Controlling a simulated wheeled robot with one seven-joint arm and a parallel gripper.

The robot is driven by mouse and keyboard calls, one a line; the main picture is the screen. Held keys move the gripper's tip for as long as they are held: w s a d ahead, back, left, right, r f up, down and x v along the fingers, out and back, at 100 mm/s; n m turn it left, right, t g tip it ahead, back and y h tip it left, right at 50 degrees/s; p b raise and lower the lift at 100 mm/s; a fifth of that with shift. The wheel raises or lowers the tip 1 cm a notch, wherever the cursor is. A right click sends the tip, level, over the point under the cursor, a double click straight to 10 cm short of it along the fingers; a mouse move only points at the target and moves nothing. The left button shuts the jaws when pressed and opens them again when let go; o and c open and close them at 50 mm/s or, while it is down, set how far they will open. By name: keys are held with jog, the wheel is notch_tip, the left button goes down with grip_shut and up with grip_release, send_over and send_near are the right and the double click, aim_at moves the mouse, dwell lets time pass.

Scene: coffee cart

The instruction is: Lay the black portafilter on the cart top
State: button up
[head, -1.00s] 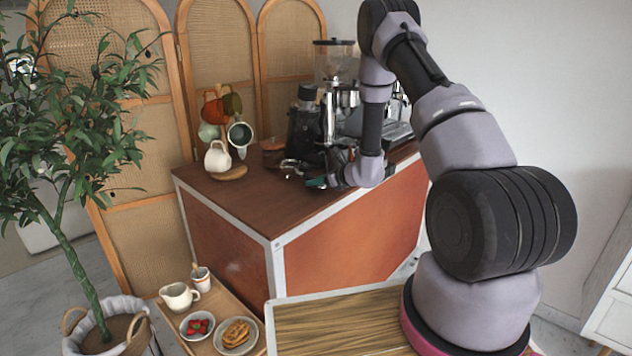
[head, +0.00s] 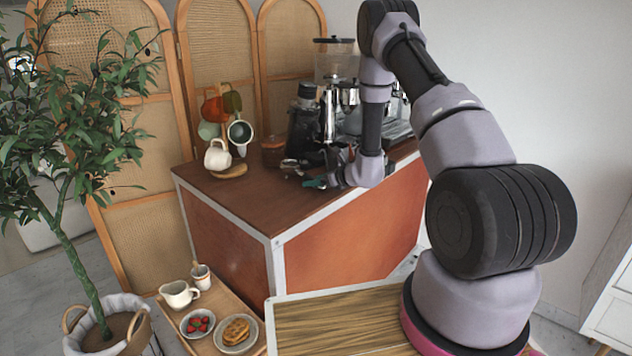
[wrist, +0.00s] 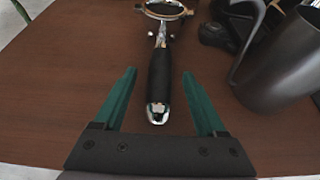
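The portafilter (wrist: 161,75) has a black handle with a chrome end and a round chrome-rimmed head. It appears to lie on the brown wooden cart top (wrist: 60,75), handle towards me. My gripper (wrist: 158,77) is open, its teal fingers on either side of the handle with a gap at each side. I cannot tell how far the fingers are above the wood. In the head view, the portafilter's head (head: 289,163) shows on the cart top (head: 235,200); my gripper (head: 316,182) and wrist hide part of its handle.
A dark metal pitcher (wrist: 280,65) stands right of the portafilter. A grinder (head: 303,125) and espresso machine (head: 395,120) stand behind. A mug tree with a white mug (head: 217,155) is at left. The front left of the cart top is clear.

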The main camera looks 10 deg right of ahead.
jog(key=shift+s, duration=0.1)
jog(key=v, duration=1)
jog(key=shift+s+d+r, duration=0.2)
jog(key=s+a+r+n+g+y, duration=0.25)
jog(key=s+a+r+n, duration=0.35)
jog(key=r, duration=0.6)
jog(key=s+a+r+n+g+y, duration=0.1)
jog(key=s+a+r+n+g, duration=0.3)
jog(key=s+r+n, duration=0.5)
jog(key=s+d+r+n+t+h, duration=0.1)
jog(key=s+d+r+n+h, duration=0.3)
jog(key=s+r, duration=0.3)
jog(key=s+d+r+n+t+h, duration=0.2)
jog(key=s+d+r+n+h, duration=0.3)
jog(key=s, duration=0.4)
jog(key=shift+s+d+r+n, duration=0.2)
jog(key=shift+r+n, duration=0.1)
jog(key=shift+r, duration=0.6)
